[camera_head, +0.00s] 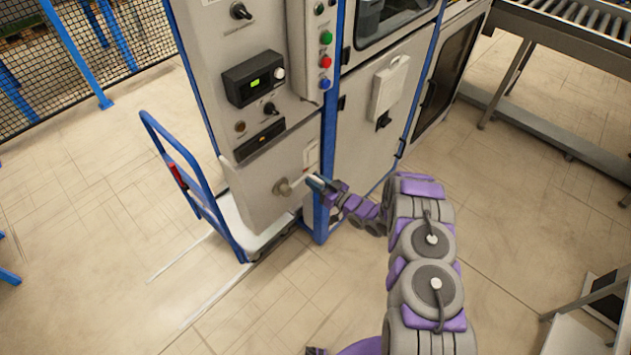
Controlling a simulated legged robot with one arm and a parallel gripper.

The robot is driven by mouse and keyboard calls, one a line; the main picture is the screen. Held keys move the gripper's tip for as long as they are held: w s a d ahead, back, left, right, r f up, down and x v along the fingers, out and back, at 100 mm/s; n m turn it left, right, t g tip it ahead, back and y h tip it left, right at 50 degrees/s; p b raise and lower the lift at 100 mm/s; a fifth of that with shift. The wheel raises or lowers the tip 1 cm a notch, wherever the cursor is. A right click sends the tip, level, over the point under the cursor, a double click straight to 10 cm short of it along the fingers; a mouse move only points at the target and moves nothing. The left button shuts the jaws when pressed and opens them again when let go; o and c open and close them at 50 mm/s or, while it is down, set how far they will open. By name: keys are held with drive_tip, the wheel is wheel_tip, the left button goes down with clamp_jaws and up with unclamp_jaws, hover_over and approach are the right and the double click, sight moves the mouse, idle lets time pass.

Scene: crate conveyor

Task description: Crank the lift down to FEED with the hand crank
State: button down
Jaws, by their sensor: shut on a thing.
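My purple and grey arm comes in from the lower right. The lift and any FEED marking cannot be made out in this view.
A blue-framed hand cart (188,180) stands left of the cabinet, close to it. Buttons (326,62) and a green display (255,84) are above the crank. A roller conveyor (570,20) is at the upper right. The floor in front is clear.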

wheel_tip(320, 180, up, 2)
drive_tip(key=shift+d+r+n+p, duration=0.1)
drive_tip(key=shift+n+p, duration=0.7)
drive_tip(key=shift+n, duration=0.1)
drive_tip(key=shift+s+r+n+p, duration=0.1)
drive_tip(key=shift+r+n+p, duration=0.3)
drive_tip(key=shift+r, duration=0.35)
drive_tip(key=c, duration=0.8)
unclamp_jaws()
drive_tip(key=shift+s+f, duration=0.1)
drive_tip(key=p+v, duration=0.2)
drive_tip(key=v, duration=1.5)
drive_tip(key=shift+d, duration=0.1)
